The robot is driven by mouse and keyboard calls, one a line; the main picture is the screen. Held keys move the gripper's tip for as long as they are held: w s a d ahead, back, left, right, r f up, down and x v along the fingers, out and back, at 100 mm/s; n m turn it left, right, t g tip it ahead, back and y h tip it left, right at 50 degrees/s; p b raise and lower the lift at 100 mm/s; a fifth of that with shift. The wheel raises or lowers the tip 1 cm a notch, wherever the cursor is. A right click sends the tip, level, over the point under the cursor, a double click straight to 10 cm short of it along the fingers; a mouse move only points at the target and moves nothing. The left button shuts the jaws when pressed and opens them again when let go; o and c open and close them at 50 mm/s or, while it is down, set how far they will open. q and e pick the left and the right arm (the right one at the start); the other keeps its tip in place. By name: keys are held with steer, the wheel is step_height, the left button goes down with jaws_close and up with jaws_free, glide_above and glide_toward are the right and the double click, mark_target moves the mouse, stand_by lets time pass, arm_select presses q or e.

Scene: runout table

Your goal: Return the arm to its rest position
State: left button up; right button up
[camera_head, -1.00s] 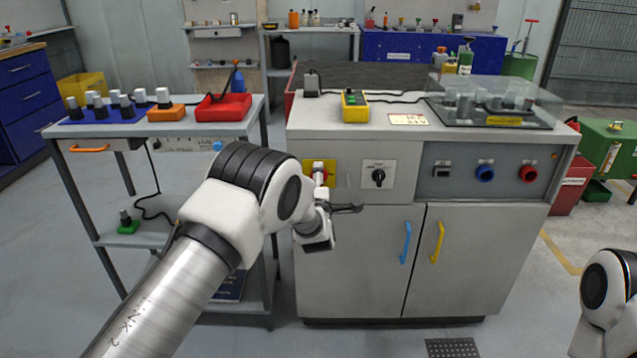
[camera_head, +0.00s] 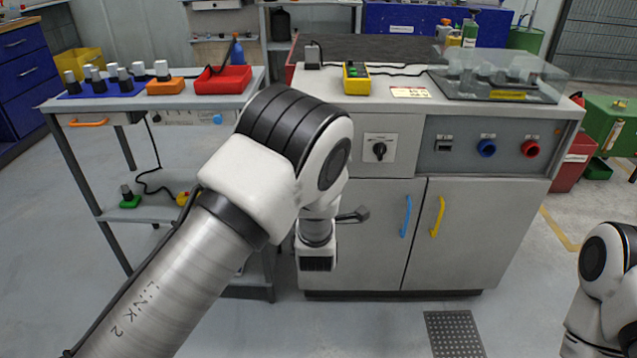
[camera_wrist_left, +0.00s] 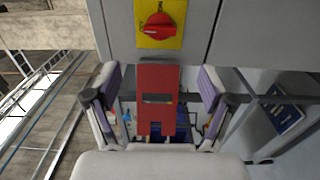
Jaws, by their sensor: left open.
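My left arm (camera_head: 240,195) reaches in from the lower left, its elbow in front of the grey cabinet (camera_head: 480,240). In the head view the arm hides most of the left gripper; one dark finger (camera_head: 355,215) shows before the cabinet door. In the left wrist view the left gripper (camera_wrist_left: 156,88) is open, its two fingers apart. A red slotted panel (camera_wrist_left: 157,82) shows between them; I cannot tell its distance. A red rotary knob (camera_wrist_left: 160,25) on a yellow plate (camera_wrist_left: 143,40) lies beyond the fingers. Part of my right arm (camera_head: 605,260) shows at right; its gripper is out of view.
A cart (camera_head: 225,103) with a red tray (camera_head: 222,80) stands left of the cabinet. A yellow box (camera_head: 356,79) and a clear cover (camera_head: 500,72) sit on the cabinet top. A blue handle (camera_head: 406,215) and a yellow handle (camera_head: 437,215) stick out from the doors.

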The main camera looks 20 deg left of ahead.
arm_select(q)
steer(key=s+a+f+g, duration=0.2)
steer(key=s+a+f, duration=0.1)
steer(key=f, duration=0.3)
steer(key=s+a+f+g, duration=0.2)
steer(key=s+a+f, duration=0.1)
steer(key=f, duration=0.4)
steer(key=s+a+f+m+g+h, duration=0.1)
steer(key=s+f+m+g, duration=0.2)
steer(key=s+f, duration=0.45)
steer(key=s+f+m+g+h, duration=0.1)
steer(key=s+f+m+g, duration=0.25)
steer(key=s, duration=0.75)
steer(key=s+a+f+m+g+h, duration=0.1)
steer(key=s+f+m+g, duration=0.25)
steer(key=s+f, duration=0.4)
steer(key=s+d+r+m+g+h, duration=0.2)
steer(key=s+d+m+g, duration=0.15)
steer(key=s+m, duration=0.8)
step_height(320, 180, up, 20)
steer(key=p, duration=2)
steer(key=shift+s+a+f+n, duration=0.15)
steer(key=shift+a+n, duration=0.05)
steer(key=shift+n, duration=0.15)
